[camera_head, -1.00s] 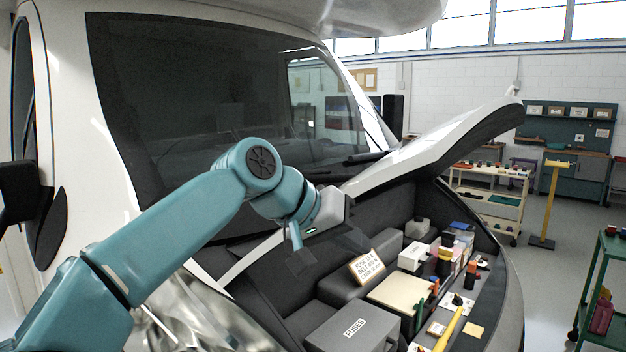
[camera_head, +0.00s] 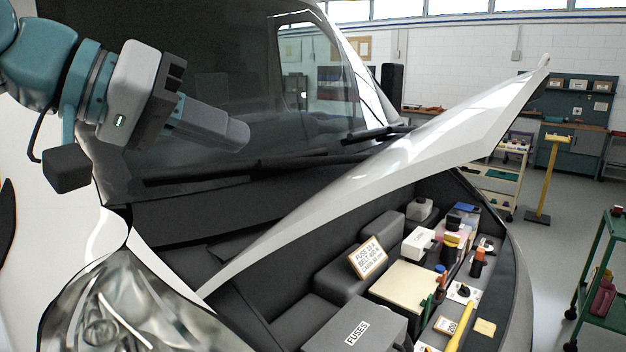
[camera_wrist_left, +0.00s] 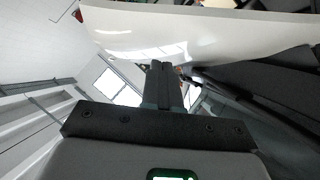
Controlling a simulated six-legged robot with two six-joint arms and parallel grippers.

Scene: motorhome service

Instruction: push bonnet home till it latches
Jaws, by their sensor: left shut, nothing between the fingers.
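The white bonnet (camera_head: 400,155) stands partly raised and tilted over the open engine bay (camera_head: 300,268) of the motorhome. Its free edge points up to the right in the head view. It also shows across the top of the left wrist view (camera_wrist_left: 180,38). My left gripper (camera_head: 238,134) is shut and empty, in front of the windscreen and up and left of the bonnet. In the head view a gap shows between its fingertips and the bonnet. The bonnet's latch cannot be made out. My right gripper is not in view.
The engine bay holds a grey fuse box (camera_head: 362,325), a lettered card (camera_head: 366,258) and several small items along its right side. The headlight (camera_head: 105,300) is below my left arm. A green trolley (camera_head: 600,270) and yellow stand (camera_head: 543,180) are at the right, with floor between.

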